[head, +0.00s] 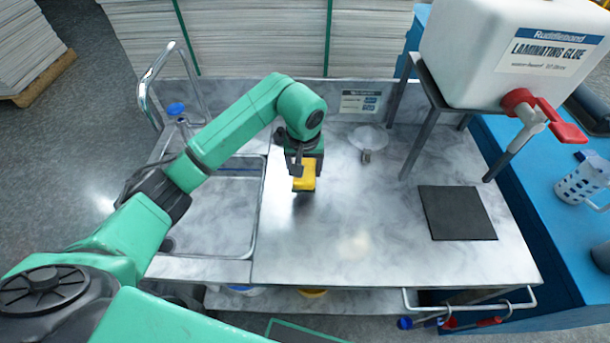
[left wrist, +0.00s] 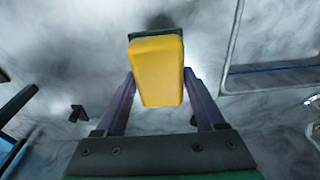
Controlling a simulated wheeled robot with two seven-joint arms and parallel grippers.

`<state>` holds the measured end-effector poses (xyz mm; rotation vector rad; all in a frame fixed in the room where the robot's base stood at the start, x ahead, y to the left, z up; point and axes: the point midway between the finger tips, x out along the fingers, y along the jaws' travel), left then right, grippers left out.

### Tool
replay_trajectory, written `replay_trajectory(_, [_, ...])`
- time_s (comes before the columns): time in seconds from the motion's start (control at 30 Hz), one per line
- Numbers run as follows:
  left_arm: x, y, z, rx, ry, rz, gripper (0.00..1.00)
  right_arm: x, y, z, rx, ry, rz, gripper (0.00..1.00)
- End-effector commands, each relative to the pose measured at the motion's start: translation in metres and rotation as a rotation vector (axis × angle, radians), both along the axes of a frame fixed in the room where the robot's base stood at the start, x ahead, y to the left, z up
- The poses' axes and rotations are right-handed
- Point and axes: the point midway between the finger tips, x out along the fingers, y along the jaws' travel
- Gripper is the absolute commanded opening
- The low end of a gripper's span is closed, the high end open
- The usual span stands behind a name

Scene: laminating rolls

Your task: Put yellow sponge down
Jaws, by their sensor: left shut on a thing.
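The yellow sponge (head: 306,176) has a dark green layer on one face. My left gripper (head: 305,170) is shut on it over the grey marbled worktop (head: 330,235), just right of the sink. In the left wrist view the sponge (left wrist: 157,72) sits between the two fingers of the left gripper (left wrist: 158,85), with its green side facing the worktop. A dark shadow lies close by the sponge; I cannot tell whether it touches the worktop. My right gripper is not in view.
The sink basin (head: 212,215) with a tall tap (head: 150,85) is on the left. A dark square mat (head: 457,213) lies at the right. A glue tank (head: 515,55) on a metal stand rises at the back right. The worktop's front middle is clear.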

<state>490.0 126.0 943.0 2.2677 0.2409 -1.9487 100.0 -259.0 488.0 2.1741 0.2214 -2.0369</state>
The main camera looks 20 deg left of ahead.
Motion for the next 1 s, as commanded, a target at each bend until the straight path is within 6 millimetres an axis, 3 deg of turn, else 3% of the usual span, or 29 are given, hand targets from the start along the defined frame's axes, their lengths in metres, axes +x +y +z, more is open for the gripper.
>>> replay_trajectory(0.17, [-0.001,-0.001,-0.029,-0.002,0.005,0.001,0.00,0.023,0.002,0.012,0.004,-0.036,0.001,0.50])
replay_trajectory(0.3, [0.000,-0.001,-0.049,-0.001,0.001,-0.001,0.00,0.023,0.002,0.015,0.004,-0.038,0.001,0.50])
replay_trajectory(0.6, [0.001,0.000,-0.054,0.000,-0.002,-0.001,0.00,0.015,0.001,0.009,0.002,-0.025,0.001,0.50])
replay_trajectory(0.63, [0.001,0.000,-0.053,0.000,-0.002,-0.001,0.83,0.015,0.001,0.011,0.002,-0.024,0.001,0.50])
replay_trajectory(0.67, [0.001,0.000,-0.052,0.000,-0.002,-0.001,0.94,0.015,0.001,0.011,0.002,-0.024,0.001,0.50])
replay_trajectory(0.7, [0.001,0.000,-0.052,0.000,-0.002,-0.001,1.00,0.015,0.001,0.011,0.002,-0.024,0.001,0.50])
replay_trajectory(1.0, [0.000,0.000,-0.048,-0.001,-0.002,0.000,1.00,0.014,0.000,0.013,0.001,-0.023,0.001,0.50])
